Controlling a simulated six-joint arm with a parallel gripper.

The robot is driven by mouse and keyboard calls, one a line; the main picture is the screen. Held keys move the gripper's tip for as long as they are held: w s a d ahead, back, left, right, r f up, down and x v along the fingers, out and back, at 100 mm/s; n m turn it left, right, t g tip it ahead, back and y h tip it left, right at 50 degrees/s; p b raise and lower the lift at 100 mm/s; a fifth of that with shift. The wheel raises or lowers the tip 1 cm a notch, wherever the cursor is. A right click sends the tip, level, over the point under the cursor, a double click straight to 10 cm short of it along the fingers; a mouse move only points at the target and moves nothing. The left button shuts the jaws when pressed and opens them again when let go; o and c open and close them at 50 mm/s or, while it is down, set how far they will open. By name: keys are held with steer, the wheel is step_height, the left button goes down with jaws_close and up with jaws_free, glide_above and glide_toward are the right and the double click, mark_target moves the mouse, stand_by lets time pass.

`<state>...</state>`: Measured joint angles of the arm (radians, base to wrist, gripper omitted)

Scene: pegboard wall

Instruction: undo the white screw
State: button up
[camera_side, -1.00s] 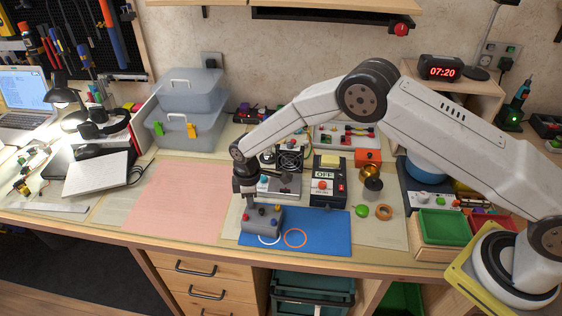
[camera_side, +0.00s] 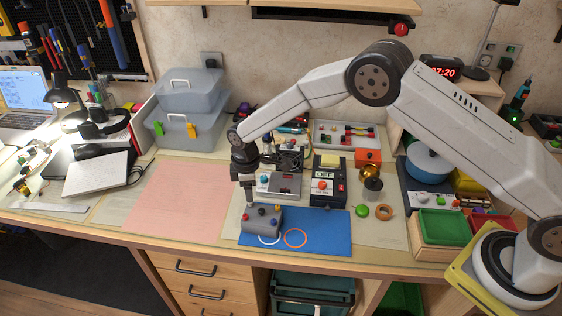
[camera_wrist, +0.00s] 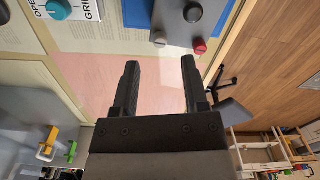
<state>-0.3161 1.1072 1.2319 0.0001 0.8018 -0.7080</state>
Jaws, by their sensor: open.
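A grey block (camera_side: 262,222) with several coloured screw heads stands on the blue mat (camera_side: 330,232). In the wrist view part of the block (camera_wrist: 178,24) shows at the top, with a dark grey head (camera_wrist: 193,12), a red head (camera_wrist: 200,46) and a pale head (camera_wrist: 159,40) near its edge. I cannot tell for sure which head is the white screw. My gripper (camera_side: 249,200) points down just behind the block's left end. In the wrist view my gripper (camera_wrist: 159,65) is open with nothing between the fingers; the block is beyond the fingertips.
Behind the block stand a grey device (camera_side: 284,184) and a box marked OFF (camera_side: 328,185). A green round thing (camera_side: 362,211) and an orange ring (camera_side: 384,212) lie to the right. The pink mat (camera_side: 175,198) on the left is clear.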

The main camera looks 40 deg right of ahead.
steer(key=shift+r, duration=1.8)
steer(key=shift+s+d+r, duration=0.1)
steer(key=shift+d+r, duration=0.15)
steer(key=shift+d, duration=0.05)
steer(key=s+d+r+m+t, duration=0.1)
steer(key=s+d+r+m, duration=0.5)
steer(key=s+d+r, duration=0.35)
steer(key=s+d+m, duration=0.3)
steer(key=s, duration=0.5)
steer(key=s+d+r+m+t, duration=0.1)
steer(key=s+d+m, duration=0.1)
steer(key=s+d, duration=0.2)
steer(key=s, duration=0.3)
steer(key=shift+s+d+r+m+t, duration=0.2)
steer(key=shift+s+r+m+t, duration=0.1)
steer(key=shift+s+m, duration=0.1)
